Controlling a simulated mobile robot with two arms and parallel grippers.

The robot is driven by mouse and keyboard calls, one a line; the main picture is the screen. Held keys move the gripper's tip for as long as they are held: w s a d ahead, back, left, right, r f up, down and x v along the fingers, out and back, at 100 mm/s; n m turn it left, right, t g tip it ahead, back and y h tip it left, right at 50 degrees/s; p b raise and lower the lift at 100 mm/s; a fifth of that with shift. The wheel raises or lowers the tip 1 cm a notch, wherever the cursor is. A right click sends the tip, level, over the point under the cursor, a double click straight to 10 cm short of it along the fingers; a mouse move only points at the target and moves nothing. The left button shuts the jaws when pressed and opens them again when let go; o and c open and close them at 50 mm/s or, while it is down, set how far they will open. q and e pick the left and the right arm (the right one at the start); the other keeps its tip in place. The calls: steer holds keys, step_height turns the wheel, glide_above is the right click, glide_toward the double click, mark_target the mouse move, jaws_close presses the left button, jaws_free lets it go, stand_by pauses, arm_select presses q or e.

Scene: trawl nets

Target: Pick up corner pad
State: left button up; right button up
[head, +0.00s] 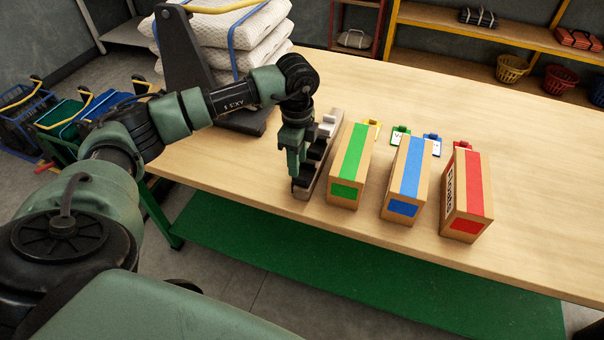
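A narrow rack (328,158) stands on the wooden table, left of the green-striped box. It holds several small dark and pale pieces in a row. A black piece (316,149) shows in its middle and a pale grey one (328,122) at its far end. I cannot tell for sure which is the corner pad. My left gripper (297,172) points down at the left side of the rack, close over its near half. The fingers overlap in this view, so whether they are open, shut or holding something is unclear. My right gripper is out of view.
Three cardboard boxes with green (352,160), blue (408,180) and red (468,195) stripes stand right of the rack. Small coloured tags (400,136) lie behind them. Stacked white sacks (230,40) rise at the back left. The table's right side (550,190) is clear.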

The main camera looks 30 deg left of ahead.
mark_target(300, 177)
arm_select(q)
steer(key=f, duration=0.1)
steer(key=f+p, duration=0.1)
steer(key=f, duration=0.3)
steer(key=shift+w+d, duration=0.2)
steer(key=shift+w, duration=0.1)
jaws_close()
steer(key=shift+r, duration=0.15)
